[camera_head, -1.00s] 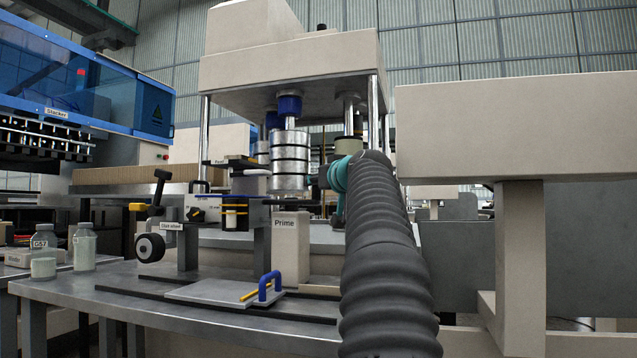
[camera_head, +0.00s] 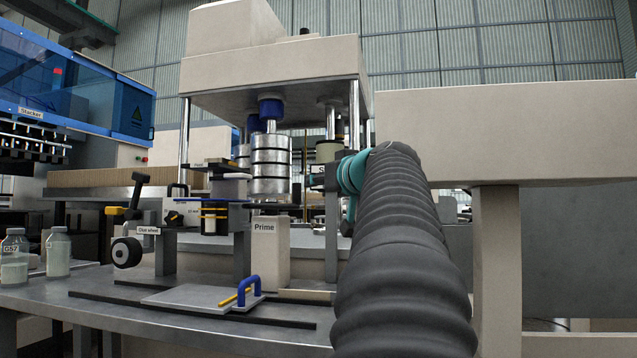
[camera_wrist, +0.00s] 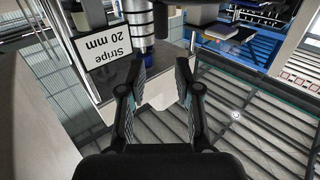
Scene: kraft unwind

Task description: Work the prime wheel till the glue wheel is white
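The glue wheel (camera_head: 126,252) is a small disc with a dark rim and a pale face, at the left of the head view below its "Glue wheel" label (camera_head: 148,230). A beige post labelled "Prime" (camera_head: 265,258) stands in the middle, below a stack of silver rollers (camera_head: 271,168). I cannot make out a separate prime wheel on it. In the wrist view my gripper (camera_wrist: 158,100) is open, with nothing between its fingers. In the head view my arm mostly hides the gripper, right of the rollers.
A "Stripe 20 mm" sign (camera_wrist: 100,48) is close to my left finger in the wrist view. A large beige beam (camera_head: 500,130) stands at the right. A plate with a blue handle (camera_head: 249,290) lies on the metal table. Bottles (camera_head: 58,252) stand at far left.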

